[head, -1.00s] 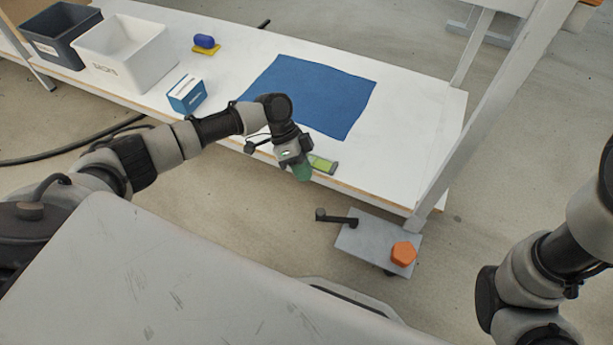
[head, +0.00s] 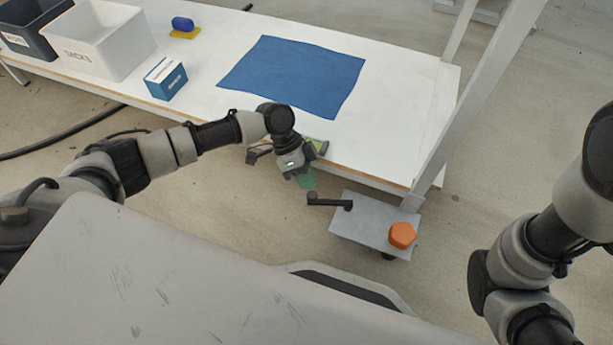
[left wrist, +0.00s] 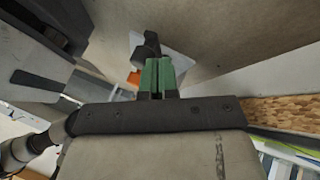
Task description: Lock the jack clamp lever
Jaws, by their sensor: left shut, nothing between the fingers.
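The jack clamp lever (head: 329,202) is a black bar with a knobbed end. It sticks out leftward over the edge of a grey plate (head: 370,226) that carries an orange hexagonal knob (head: 402,235). My left gripper (head: 307,181), with green fingers, is just above and left of the lever's knob in the head view. Its fingers are shut and empty. In the left wrist view the green fingers (left wrist: 158,78) point at the black lever (left wrist: 149,44), with the orange knob (left wrist: 133,78) partly hidden behind them. Contact cannot be told. My right gripper is out of view.
The white table (head: 415,110) lies behind the plate, with a post at its right. On it are a blue mat (head: 295,76), a blue-white box (head: 166,79), a white bin (head: 98,42) and a dark bin (head: 32,30). A green item lies near my left gripper.

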